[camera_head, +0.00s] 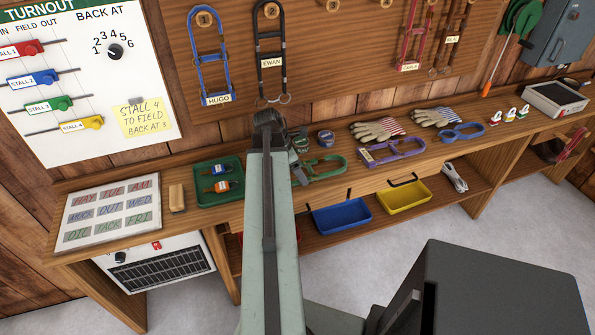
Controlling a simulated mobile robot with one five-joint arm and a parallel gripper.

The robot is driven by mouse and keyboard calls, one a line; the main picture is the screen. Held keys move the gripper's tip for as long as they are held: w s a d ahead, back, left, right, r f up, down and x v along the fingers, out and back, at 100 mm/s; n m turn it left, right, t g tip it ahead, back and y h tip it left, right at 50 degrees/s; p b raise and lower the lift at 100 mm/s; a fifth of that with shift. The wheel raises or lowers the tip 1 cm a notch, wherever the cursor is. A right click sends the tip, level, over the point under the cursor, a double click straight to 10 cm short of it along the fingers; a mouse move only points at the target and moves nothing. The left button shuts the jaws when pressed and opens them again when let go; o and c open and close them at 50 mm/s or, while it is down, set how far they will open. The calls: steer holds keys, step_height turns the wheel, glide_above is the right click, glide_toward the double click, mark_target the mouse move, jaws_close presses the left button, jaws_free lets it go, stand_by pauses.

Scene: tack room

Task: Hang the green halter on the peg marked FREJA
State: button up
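The green halter (326,168) lies on the wooden bench top, just right of my arm. My gripper (299,163) is low over the bench at the halter's left end, partly hidden behind my own arm. Whether its fingers are open, or touch the halter, I cannot tell. On the board above, peg 1 holds a blue halter (209,55) labelled HUGO and peg 2 a black halter (270,50) labelled EWAN. A red halter (413,35) labelled CARLA and a brown halter (449,38) hang further right. Numbered pegs between them look bare. No FREJA label is readable here.
A purple halter (392,151), gloves (376,130) and a blue halter-like loop (462,132) lie right of the green halter. Blue (342,216) and yellow (404,197) bins sit below the bench top.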

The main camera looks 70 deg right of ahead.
steer(key=shift+f, duration=0.25)
steer(key=o, duration=2)
steer(key=shift+c, duration=0.2)
steer(key=shift+r, duration=0.1)
steer(key=p+v, duration=0.7)
steer(key=v, duration=0.1)
steer(key=shift+a, duration=0.25)
